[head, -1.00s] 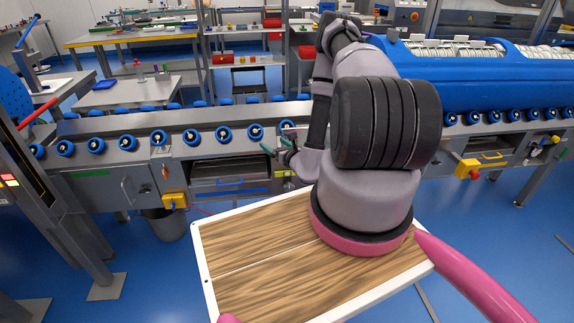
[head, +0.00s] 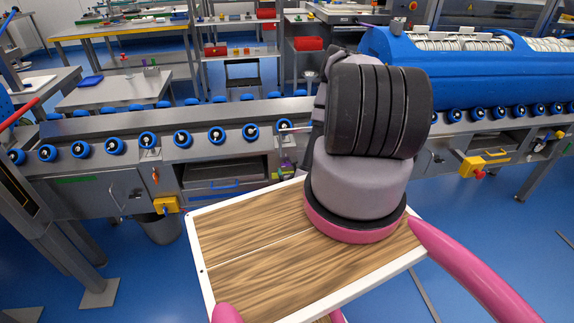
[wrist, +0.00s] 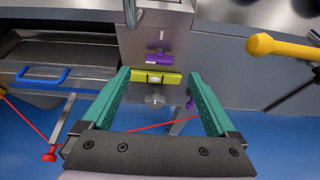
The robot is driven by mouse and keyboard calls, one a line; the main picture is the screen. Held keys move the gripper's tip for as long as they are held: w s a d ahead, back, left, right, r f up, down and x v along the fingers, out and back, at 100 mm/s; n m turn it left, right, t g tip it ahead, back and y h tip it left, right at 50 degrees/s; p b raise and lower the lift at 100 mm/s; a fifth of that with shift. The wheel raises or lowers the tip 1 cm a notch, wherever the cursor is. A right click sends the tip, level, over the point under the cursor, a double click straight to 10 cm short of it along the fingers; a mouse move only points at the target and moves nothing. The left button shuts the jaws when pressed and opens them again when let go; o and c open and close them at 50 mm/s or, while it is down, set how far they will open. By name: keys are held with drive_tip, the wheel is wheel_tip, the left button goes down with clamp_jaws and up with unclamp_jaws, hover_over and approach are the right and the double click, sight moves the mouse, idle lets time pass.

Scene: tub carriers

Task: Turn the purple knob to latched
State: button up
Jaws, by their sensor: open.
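The purple knob (wrist: 158,57) shows in the wrist view as a short crosswise bar on a grey panel, just beyond my fingertips and about midway between them. A small white line marks the panel above it. My gripper (wrist: 158,76) is open and empty, with its two green fingers spread wide, pointing towards the panel. A yellow-green block (wrist: 170,78) sits just below the knob, between the fingertips. In the head view a small purple spot (head: 290,171) shows on the machine front beside my arm; my gripper is hidden there behind the arm.
A drawer with a blue handle (wrist: 42,77) is left of the panel. A yellow handle (wrist: 283,46) sticks out at right. A smaller purple part (wrist: 190,103) hangs by the right finger. A grey bin (head: 160,227) stands below the machine. Blue floor is open in front.

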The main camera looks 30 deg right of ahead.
sight(287, 163)
drive_tip(key=x, duration=0.8)
drive_tip(key=shift+a, duration=0.1)
drive_tip(key=shift+s, duration=0.1)
drive_tip(key=c, duration=1.4)
drive_tip(key=shift+o, duration=0.2)
